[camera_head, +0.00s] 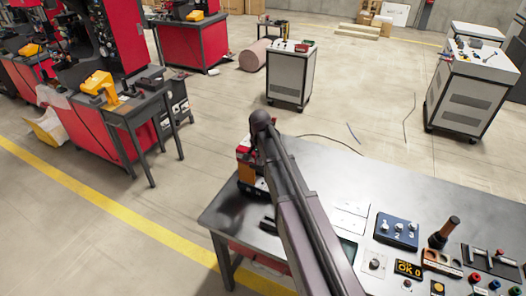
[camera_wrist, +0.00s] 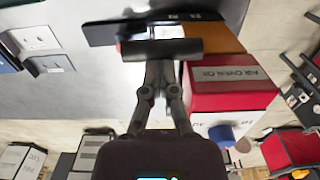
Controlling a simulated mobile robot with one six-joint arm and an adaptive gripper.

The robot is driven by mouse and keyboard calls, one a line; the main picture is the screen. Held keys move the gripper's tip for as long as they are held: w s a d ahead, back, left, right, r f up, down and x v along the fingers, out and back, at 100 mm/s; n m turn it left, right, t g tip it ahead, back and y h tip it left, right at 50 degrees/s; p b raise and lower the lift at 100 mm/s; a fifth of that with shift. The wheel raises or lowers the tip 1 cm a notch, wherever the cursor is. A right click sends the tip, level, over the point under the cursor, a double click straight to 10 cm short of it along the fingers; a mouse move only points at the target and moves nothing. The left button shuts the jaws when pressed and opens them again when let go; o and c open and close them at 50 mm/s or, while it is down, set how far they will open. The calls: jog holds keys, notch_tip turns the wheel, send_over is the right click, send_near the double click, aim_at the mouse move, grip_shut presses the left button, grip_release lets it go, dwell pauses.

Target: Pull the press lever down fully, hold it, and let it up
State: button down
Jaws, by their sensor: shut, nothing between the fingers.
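In the wrist view my gripper (camera_wrist: 160,64) is shut and empty, its fingers together. A dark horizontal bar (camera_wrist: 186,47), which looks like the press lever's handle, lies across just beyond the fingertips. I cannot tell whether they touch it. Behind it are a red block with a grey label (camera_wrist: 232,76), an orange part (camera_wrist: 212,46) and a long black plate (camera_wrist: 105,32), apparently parts of the press. In the head view a red and orange part of the press (camera_head: 246,170) shows at the table's far left corner. My arm hides the rest of it, the lever and my gripper.
The metal table (camera_head: 310,165) holds a blue button box (camera_head: 396,231), an upright brown-handled tool (camera_head: 445,231), a small display reading OK 0 (camera_head: 408,269) and several coloured buttons at the right. A white cabinet (camera_head: 291,75) stands on the floor beyond. Floor left of the table is clear.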

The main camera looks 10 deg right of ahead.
jog(key=r+p, duration=0.3)
jog(key=r, duration=0.1)
jog(key=r+p, duration=0.2)
jog(key=shift+s+a+r+p, duration=0.2)
jog(key=shift+s+r+p, duration=0.1)
jog(key=shift+s, duration=0.1)
jog(key=p, duration=0.1)
jog(key=r, duration=0.1)
jog(key=w+r+p, duration=0.1)
jog(key=shift+d+r+p, duration=0.1)
jog(key=shift+d+p, duration=0.15)
jog(key=shift+p, duration=0.1)
dwell(0.8)
jog(key=s+d+f+n+b, duration=0.1)
jog(key=s+f+n+b, duration=0.2)
jog(key=s+f+b, duration=0.4)
jog(key=s+d+f+n+b, duration=0.2)
jog(key=s+f+n+b, duration=0.2)
jog(key=s+f+b, duration=0.4)
jog(key=s, duration=0.7)
jog(key=shift+d+f, duration=0.15)
jog(key=shift+d, duration=0.15)
